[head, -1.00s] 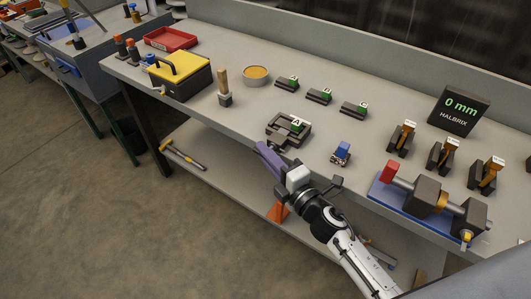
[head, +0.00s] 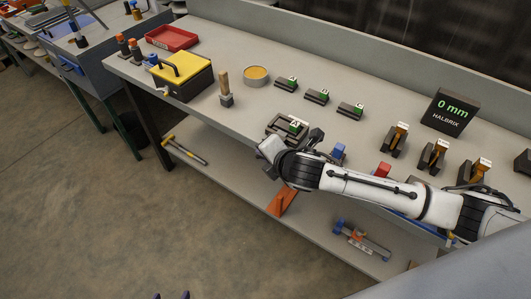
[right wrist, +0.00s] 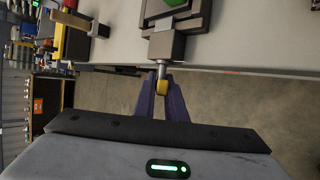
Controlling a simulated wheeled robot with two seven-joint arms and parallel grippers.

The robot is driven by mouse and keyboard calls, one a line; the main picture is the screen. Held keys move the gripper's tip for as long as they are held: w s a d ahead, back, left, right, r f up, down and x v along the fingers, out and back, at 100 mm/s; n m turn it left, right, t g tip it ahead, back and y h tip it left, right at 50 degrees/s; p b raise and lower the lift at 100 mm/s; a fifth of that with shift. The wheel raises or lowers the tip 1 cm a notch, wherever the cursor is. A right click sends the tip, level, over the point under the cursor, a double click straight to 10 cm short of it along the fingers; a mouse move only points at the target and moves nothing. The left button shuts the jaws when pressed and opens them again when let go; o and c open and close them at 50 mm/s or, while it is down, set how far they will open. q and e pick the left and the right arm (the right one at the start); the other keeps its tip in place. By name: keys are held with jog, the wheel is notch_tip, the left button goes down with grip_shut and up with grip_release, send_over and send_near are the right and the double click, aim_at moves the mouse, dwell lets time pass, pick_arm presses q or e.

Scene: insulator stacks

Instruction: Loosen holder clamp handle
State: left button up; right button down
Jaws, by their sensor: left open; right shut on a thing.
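The dark holder labelled A (head: 273,128) sits near the front edge of the bench, with a green piece in it. In the right wrist view, the holder (right wrist: 163,48) is at the top centre. A metal shaft (right wrist: 161,70) comes out of it and ends in a small yellow clamp handle (right wrist: 162,88). My right gripper (right wrist: 163,91) is shut on this handle, its purple fingers on either side. In the head view my right arm hides that gripper and the handle. The fingertips of my left gripper (head: 171,296) show at the bottom edge, apart and empty.
A blue-topped part (head: 338,151) stands beside the holder, partly behind my right arm. Several green-labelled blocks (head: 318,96) stand behind it. A display (head: 456,110) reads 0 mm. A yellow-lidded box (head: 182,72) and a bowl (head: 256,76) stand left. The lower shelf holds tools.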

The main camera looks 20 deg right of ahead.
jog(key=n+g+h, duration=0.1)
jog(key=g+h, duration=0.1)
jog(key=g, duration=0.2)
jog(key=shift+w+r+h, duration=0.1)
jog(key=shift+h, duration=0.3)
jog(key=shift+n+g+h, duration=0.5)
jog(key=shift+g+h, duration=0.7)
jog(key=shift+g, duration=0.6)
jog(key=c, duration=1.8)
grip_release()
jog(key=shift+c, duration=0.2)
jog(key=v, duration=1)
